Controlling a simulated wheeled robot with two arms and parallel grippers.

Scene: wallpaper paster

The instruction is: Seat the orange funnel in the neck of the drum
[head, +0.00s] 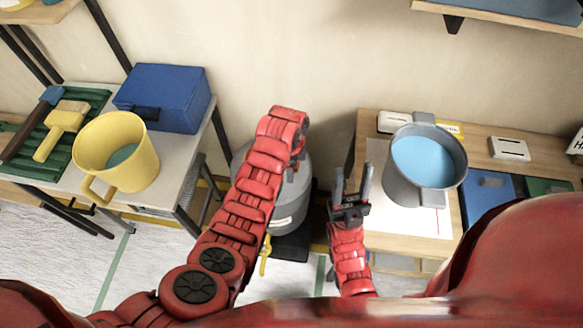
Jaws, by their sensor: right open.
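A grey drum (290,205) stands on the floor between the two tables, with a yellow tap (265,256) low at its front. My left arm crosses in front of it and hides much of its top, so I cannot see its neck. I see no orange funnel in the head view. My left gripper is hidden beyond the end of its arm. My right gripper (352,187) is open, fingers pointing up the picture, with nothing between them. It is just right of the drum, near the right table's left edge.
The right table (377,236) holds a grey pot (403,186) of blue liquid and small boxes. The left table (185,185) holds a yellow bucket (136,172), a blue box (165,95) and brushes on a green tray (85,103). A shelf (520,20) juts out at upper right.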

